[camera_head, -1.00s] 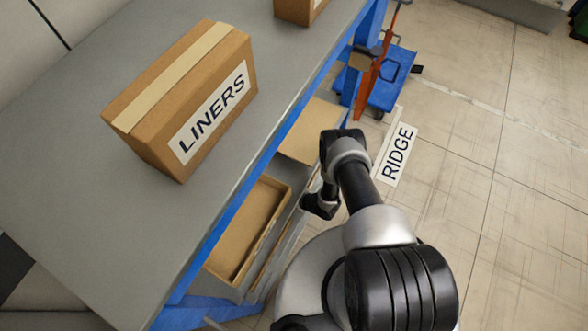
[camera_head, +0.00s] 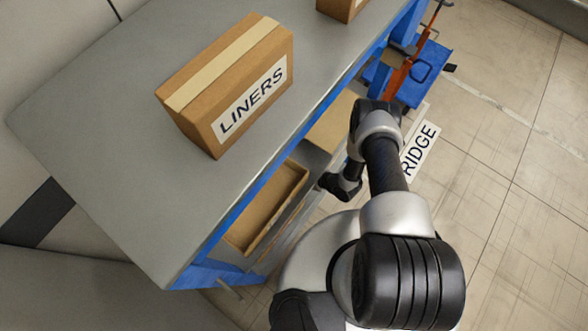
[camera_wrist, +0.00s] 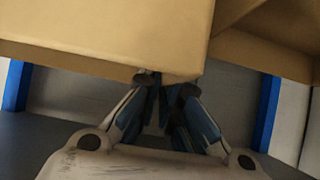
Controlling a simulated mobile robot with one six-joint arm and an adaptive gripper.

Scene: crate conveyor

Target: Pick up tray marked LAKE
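No tray with a readable LAKE mark shows. In the head view, an open cardboard-coloured tray (camera_head: 238,238) sits on the shelf below the bench top; no label on it can be read. In the wrist view, the plain tan wall of a cardboard container (camera_wrist: 100,28) fills the upper left, very close. My gripper (camera_wrist: 167,84) shows below it, its fingers drawn in close together at the container's lower edge near a corner. I see nothing clearly held between them, and contact cannot be judged. In the head view the fingers are hidden behind my arm.
A closed box marked LINERS (camera_head: 200,125) stands on the grey bench top (camera_head: 130,170). Another box (camera_head: 341,8) is at the far edge. Open floor is at the right.

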